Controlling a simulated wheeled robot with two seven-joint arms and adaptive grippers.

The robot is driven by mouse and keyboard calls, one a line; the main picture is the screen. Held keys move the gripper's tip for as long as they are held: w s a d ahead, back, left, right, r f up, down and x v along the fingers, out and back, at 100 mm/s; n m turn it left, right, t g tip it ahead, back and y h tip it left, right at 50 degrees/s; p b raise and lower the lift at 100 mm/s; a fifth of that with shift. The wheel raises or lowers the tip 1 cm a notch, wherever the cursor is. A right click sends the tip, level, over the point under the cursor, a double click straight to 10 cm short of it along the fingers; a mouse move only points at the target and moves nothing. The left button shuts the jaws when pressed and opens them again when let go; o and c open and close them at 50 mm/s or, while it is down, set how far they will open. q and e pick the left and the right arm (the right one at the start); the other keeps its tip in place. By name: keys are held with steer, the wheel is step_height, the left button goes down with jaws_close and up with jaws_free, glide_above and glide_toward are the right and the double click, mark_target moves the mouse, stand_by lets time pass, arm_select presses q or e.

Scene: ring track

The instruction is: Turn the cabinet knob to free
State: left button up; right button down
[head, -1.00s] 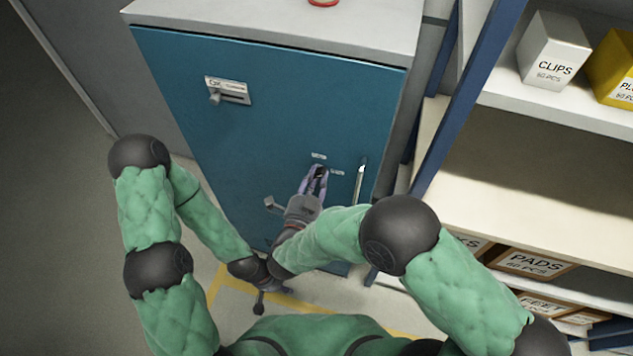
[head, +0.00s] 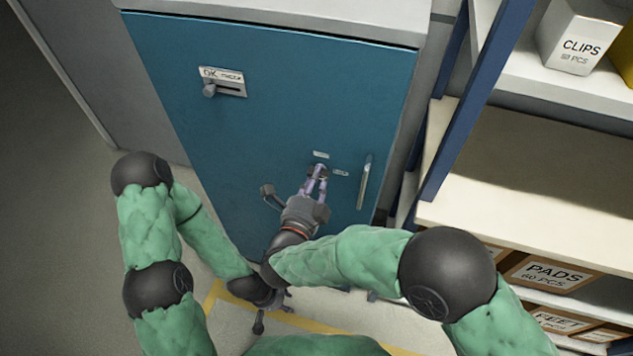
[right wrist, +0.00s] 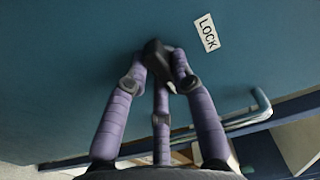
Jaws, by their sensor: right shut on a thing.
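The blue cabinet door (head: 270,80) fills the middle of the head view. A small dark knob (right wrist: 157,56) sits on it, mostly covered by my fingers. My right gripper (head: 317,172) reaches up to the knob. In the right wrist view its purple fingers (right wrist: 160,70) are closed around the knob. A white label reading LOCK (right wrist: 208,33) is beside the knob. In the head view two small labels (head: 321,154) (head: 340,173) sit above and to the right of the knob, too small to read. My left gripper (head: 270,308) hangs low before the cabinet; its fingers are unclear.
A vertical metal handle (head: 364,182) is right of the knob. A plate with a slider (head: 222,82) is at the door's upper left. Shelving (head: 510,170) with a CLIPS box (head: 578,38) and a PADS box (head: 545,273) stands close on the right. Open floor (head: 60,200) lies left.

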stand_by(0.5)
steer(key=c, duration=1)
jaws_free()
steer(key=shift+c, duration=0.2)
steer(key=shift+s, duration=0.1)
steer(key=v, duration=1.1)
steer(key=shift+s, duration=0.35)
steer(key=shift+a, duration=0.15)
